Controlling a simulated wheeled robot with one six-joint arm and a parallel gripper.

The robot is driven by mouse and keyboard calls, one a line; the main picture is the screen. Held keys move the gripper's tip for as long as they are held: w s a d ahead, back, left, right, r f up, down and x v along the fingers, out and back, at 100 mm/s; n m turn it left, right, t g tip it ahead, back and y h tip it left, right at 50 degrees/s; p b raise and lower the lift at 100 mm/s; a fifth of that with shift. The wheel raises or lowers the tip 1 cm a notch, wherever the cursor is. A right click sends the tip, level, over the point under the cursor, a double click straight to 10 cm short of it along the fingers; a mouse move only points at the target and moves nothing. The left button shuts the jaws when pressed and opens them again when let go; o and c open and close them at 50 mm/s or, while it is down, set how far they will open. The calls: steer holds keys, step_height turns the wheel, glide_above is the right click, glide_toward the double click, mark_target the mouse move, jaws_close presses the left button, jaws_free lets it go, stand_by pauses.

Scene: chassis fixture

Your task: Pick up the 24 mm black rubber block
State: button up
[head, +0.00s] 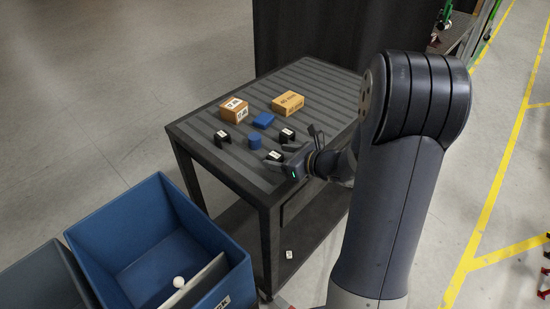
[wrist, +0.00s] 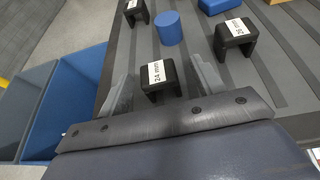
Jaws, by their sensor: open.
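The black block (wrist: 150,89) with a white label reading 24 mm stands on the ribbed table top in the wrist view. It is a bridge-shaped block with an opening underneath. It also shows at the tip of my arm in the head view (head: 275,155). My gripper (wrist: 160,72) is open, with one grey finger on each side of the block. Gaps show between the fingers and the block, and I cannot tell whether the fingertips are at its height. In the head view my gripper (head: 273,161) is low over the table's near edge.
Other labelled black blocks stand at the right (wrist: 235,42) and upper left (wrist: 136,14). A blue cylinder (wrist: 169,30) stands just beyond the 24 mm block. A blue block (head: 263,120) and two cardboard boxes (head: 234,110) (head: 289,103) lie farther back. A blue bin (head: 118,225) stands beside the table.

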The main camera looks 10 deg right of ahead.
mark_target(276, 156)
steer(key=shift+x, duration=1.95)
steer(key=shift+a, duration=0.1)
steer(key=shift+c, duration=0.5)
steer(key=shift+r, duration=0.1)
steer(key=c, duration=1)
